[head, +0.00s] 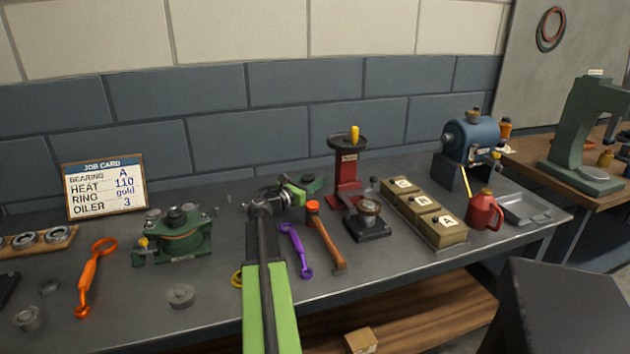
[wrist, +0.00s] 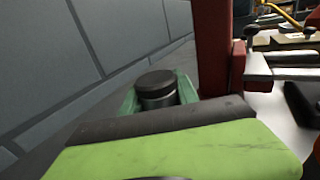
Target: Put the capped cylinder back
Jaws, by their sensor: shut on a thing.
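The capped cylinder shows in the wrist view (wrist: 156,88) with a dark round cap and a silver-grey body. It is upright, between the two green fingers of my gripper (wrist: 158,100), which are shut on it. In the head view my gripper (head: 309,186) is over the back of the bench, left of the red press, and the cylinder is hard to make out there. Its lower end is hidden by my gripper's body in the wrist view. A green casing (head: 185,244) with dark round parts stands on the bench, left of my arm.
A red press (head: 345,172) stands close right of my gripper. A purple wrench (head: 297,250) and an orange-headed hammer (head: 325,238) lie in front. Labelled boxes (head: 447,234), a red oil can (head: 484,212) and a blue tank (head: 472,138) stand right. An orange wrench (head: 92,275) lies left.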

